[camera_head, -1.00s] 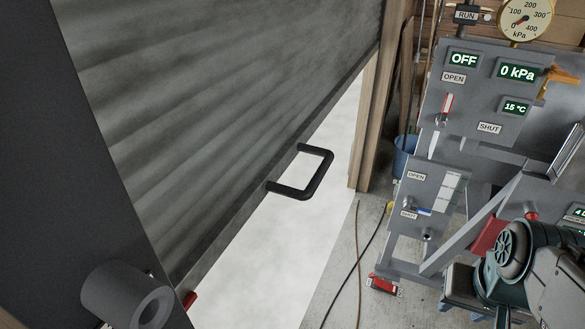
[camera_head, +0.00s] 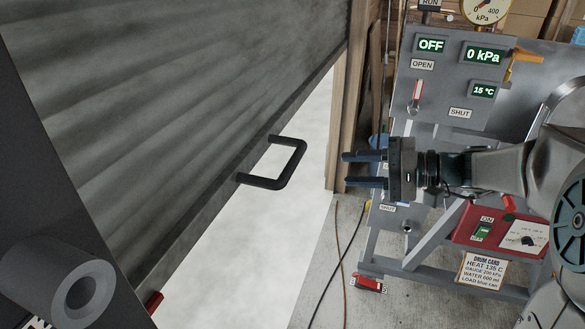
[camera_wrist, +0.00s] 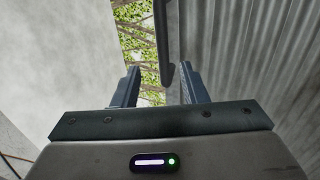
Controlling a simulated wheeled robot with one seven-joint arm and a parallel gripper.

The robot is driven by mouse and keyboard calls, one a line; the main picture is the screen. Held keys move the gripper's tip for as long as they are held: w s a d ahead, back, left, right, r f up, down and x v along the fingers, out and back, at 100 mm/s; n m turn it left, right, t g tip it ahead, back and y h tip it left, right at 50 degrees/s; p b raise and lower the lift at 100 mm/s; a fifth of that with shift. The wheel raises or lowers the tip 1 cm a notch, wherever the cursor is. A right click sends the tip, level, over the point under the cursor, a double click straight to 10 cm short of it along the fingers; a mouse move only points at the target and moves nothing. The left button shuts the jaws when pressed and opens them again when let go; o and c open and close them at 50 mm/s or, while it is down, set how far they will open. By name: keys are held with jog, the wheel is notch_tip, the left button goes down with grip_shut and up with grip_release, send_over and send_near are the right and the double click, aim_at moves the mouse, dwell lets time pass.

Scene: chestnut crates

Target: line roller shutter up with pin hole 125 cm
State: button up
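The grey ribbed roller shutter (camera_head: 190,90) fills the left of the head view. A black U-shaped handle (camera_head: 284,165) stands out from its bottom edge. My gripper (camera_head: 346,169) is open and empty, to the right of the handle with its fingers pointing towards it. In the wrist view the shutter (camera_wrist: 285,60) is on the right, and a dark bar (camera_wrist: 162,40), apparently the handle, appears between the two spread fingers (camera_wrist: 160,82). I see no contact. A grey round tube end (camera_head: 86,297) and a small red part (camera_head: 153,303) are at lower left. I cannot identify a pin hole or height marking.
A grey panel stand (camera_head: 440,90) with OFF and 0 kPa displays, levers and a gauge (camera_head: 483,8) stands at right. A red box (camera_head: 490,228) and drum card (camera_head: 482,272) are below. Cables (camera_head: 330,265) cross the floor. Leafy growth (camera_wrist: 140,45) shows in the wrist view.

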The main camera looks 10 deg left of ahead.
aim_at(295, 167)
jog(key=p+x, duration=0.1)
jog(key=x, duration=1.2)
jog(key=shift+w+a, duration=0.2)
jog(key=shift+a, duration=0.2)
jog(key=shift+r, duration=0.1)
grip_shut()
